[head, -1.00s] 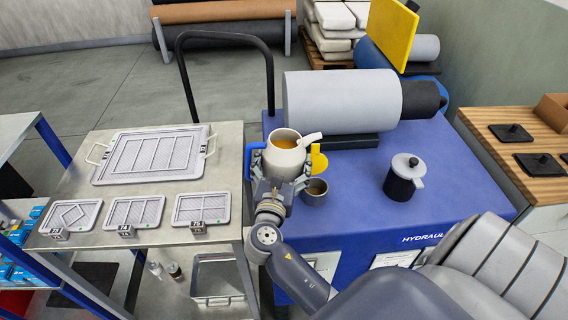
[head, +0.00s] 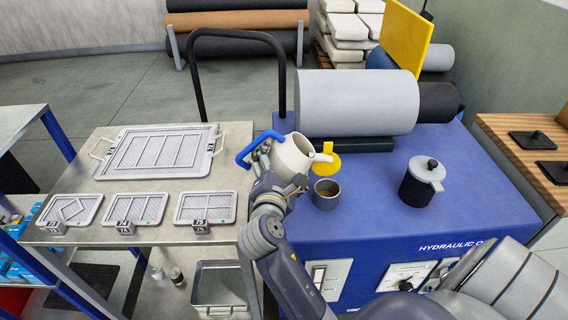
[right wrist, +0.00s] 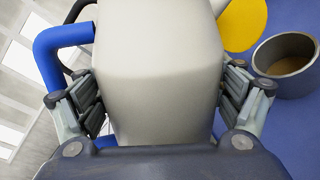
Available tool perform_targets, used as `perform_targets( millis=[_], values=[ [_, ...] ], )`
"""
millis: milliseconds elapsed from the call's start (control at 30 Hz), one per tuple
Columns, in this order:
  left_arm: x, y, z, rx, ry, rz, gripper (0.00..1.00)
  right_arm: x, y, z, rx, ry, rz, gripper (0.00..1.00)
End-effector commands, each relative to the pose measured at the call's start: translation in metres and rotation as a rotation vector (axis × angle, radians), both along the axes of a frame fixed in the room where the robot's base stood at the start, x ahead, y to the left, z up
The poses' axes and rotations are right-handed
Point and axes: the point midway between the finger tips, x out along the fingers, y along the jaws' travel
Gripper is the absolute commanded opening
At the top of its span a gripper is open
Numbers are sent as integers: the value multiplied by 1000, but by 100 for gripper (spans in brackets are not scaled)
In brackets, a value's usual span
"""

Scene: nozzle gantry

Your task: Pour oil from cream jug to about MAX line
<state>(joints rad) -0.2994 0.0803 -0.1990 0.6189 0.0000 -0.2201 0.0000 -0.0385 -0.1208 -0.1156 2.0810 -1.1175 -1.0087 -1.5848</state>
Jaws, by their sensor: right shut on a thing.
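The cream jug (head: 291,157), pale with a blue handle (head: 258,146), is tilted to the right in the head view. Its spout (head: 322,157) points right, above and close to a grey round filler neck (head: 326,199). Brownish oil shows inside the neck; I cannot make out a MAX line or a stream. My right gripper (head: 278,184) is shut on the jug's body. In the right wrist view its fingers (right wrist: 163,100) press both sides of the jug (right wrist: 155,75), with the neck (right wrist: 285,68) to the right. My left gripper is not in view.
A yellow cap (head: 324,166) stands behind the neck on the blue hydraulic unit (head: 375,215). A grey cylinder (head: 355,102) lies behind it; a dark pot with a grey lid (head: 420,185) stands right. The metal table (head: 110,237) at left holds several mesh panels.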

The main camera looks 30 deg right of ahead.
Motion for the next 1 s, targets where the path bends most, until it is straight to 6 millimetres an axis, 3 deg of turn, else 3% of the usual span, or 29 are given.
perform_targets(
  millis=[600,1000],
  values=[
    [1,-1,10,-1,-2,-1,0,-1,-1,1,196,-129,2,24],
    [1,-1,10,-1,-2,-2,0,-1,-1,0,209,-137,2,24]
  ],
)
